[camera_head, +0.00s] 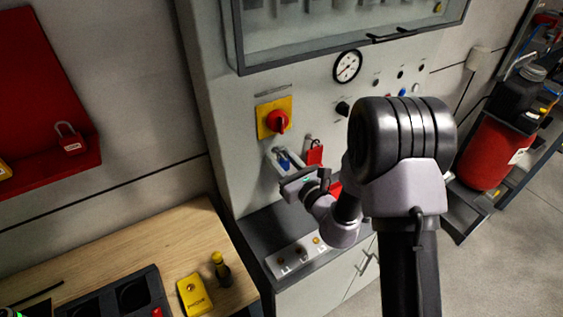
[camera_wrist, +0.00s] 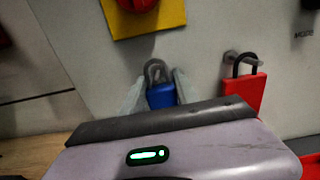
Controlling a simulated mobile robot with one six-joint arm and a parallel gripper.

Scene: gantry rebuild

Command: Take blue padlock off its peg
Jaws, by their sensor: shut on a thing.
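The blue padlock (camera_wrist: 161,95) hangs upright with its grey shackle up, against the grey cabinet front, below the yellow plate with the red rotary switch. In the head view the blue padlock (camera_head: 283,163) is small and partly hidden by my gripper. My gripper (camera_head: 279,163) reaches to it from the front. In the wrist view the two grey fingers of my gripper (camera_wrist: 157,93) stand on either side of the padlock body and are shut on it. The peg behind the shackle is hidden, so I cannot tell whether the shackle is still around it.
A red padlock (camera_wrist: 244,90) hangs on a peg just right of the blue one. The red switch (camera_head: 278,121) sits above on its yellow plate. A ledge (camera_head: 292,256) with small fittings lies below. A wooden bench (camera_head: 150,258) stands at lower left.

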